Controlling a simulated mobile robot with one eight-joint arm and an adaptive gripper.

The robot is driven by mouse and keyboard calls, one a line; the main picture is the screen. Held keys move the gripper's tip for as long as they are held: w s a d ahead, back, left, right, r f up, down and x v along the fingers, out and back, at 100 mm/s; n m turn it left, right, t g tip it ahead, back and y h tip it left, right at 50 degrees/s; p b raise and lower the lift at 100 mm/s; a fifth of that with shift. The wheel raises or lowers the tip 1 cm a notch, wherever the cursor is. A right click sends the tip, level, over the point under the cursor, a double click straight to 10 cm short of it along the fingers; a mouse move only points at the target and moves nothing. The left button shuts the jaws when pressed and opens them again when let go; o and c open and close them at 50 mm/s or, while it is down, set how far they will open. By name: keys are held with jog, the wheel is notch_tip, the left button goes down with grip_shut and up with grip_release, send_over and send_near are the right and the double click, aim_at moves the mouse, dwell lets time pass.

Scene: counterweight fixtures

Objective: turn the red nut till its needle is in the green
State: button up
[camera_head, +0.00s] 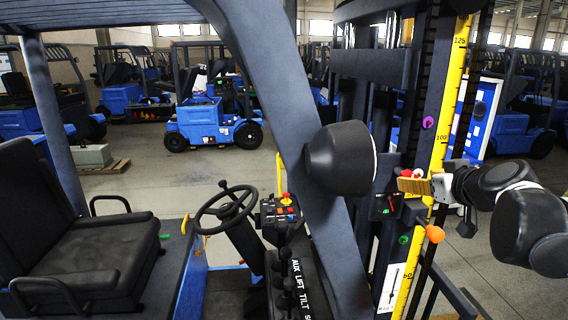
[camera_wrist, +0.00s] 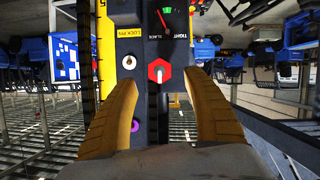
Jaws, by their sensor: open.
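The red nut (camera_wrist: 159,71) is a hexagon with a pale centre on a dark panel, straight ahead in the wrist view. The gauge (camera_wrist: 168,18) above it has a small green patch and a thin red needle (camera_wrist: 162,20). The needle leans left, its tip seemingly just left of the green. My gripper (camera_wrist: 159,82) is open, with one yellow finger on each side below the nut and clear space between. I cannot tell its exact distance from the nut.
A lock-pin knob (camera_wrist: 129,62) is left of the nut, and a purple knob (camera_wrist: 135,126) is by the left finger. In the head view an orange ball (camera_head: 434,233) hangs below my gripper beside the yellow scale (camera_head: 405,285). A dark sloping pillar (camera_head: 265,80) stands left.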

aim_at(404, 175)
jog(key=x, duration=0.5)
jog(key=shift+w+f+p, duration=0.15)
jog(key=shift+w+p, duration=0.2)
jog(key=shift+w, duration=0.05)
jog(key=shift+s, duration=0.1)
jog(key=c, duration=1.2)
